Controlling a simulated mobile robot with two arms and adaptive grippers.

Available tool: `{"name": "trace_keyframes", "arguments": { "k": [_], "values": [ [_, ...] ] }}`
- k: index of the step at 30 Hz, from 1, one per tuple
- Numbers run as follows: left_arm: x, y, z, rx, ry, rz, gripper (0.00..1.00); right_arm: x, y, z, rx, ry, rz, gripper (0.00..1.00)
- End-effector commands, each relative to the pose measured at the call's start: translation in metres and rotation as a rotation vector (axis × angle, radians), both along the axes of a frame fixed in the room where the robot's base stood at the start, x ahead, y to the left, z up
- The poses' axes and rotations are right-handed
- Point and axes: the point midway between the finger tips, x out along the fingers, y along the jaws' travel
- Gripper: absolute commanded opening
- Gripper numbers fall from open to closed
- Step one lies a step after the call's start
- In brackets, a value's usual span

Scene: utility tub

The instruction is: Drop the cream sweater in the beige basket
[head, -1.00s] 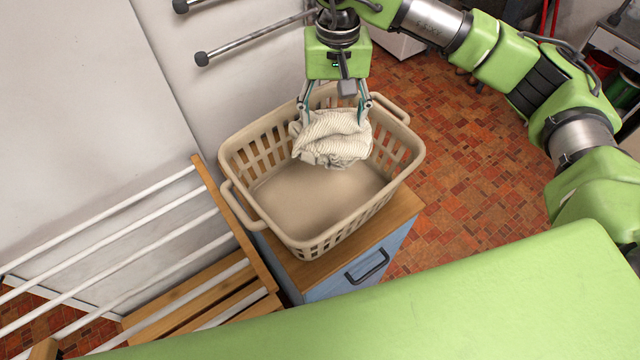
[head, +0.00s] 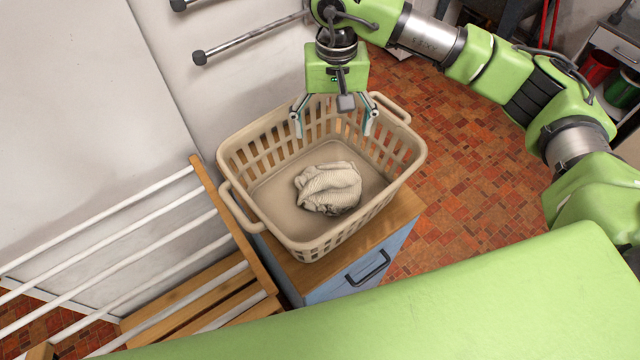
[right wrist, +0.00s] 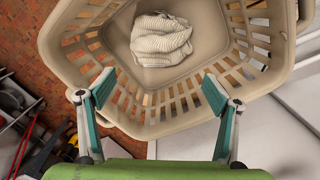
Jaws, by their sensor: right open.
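The cream sweater (head: 329,188) lies crumpled on the floor of the beige basket (head: 270,232), inside its walls. In the right wrist view the sweater (right wrist: 161,40) also rests in the basket (right wrist: 150,128), clear of my fingers. My right gripper (head: 334,124) is open and empty above the far side of the basket. Its spread fingers also show in the right wrist view (right wrist: 158,92), with a gap between them and the sweater. My left gripper is in neither view.
The basket stands on a blue cabinet with a wooden top (head: 398,212). A wooden rack with white bars (head: 215,200) stands to its left. A wall-mounted rod (head: 245,45) is behind. Red tiled floor (head: 460,170) is open to the right.

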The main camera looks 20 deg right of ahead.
Motion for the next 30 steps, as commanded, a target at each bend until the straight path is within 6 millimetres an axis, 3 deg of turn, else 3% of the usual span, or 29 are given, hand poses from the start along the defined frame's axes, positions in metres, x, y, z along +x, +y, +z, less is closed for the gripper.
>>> {"name": "trace_keyframes", "arguments": {
  "k": [5, 18, 24, 30],
  "values": [
    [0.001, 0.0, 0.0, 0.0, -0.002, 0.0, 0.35, 0.001, 0.0, 0.017, 0.001, -0.003, -0.001, 0.82],
    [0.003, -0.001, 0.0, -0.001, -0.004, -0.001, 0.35, 0.001, 0.0, 0.104, 0.001, -0.004, 0.0, 0.82],
    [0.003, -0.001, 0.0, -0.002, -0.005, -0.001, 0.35, 0.001, 0.0, 0.119, 0.002, -0.002, 0.0, 0.82],
    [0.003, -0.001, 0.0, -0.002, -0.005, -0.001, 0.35, 0.001, 0.0, 0.121, 0.002, -0.001, 0.0, 0.82]
  ]
}}
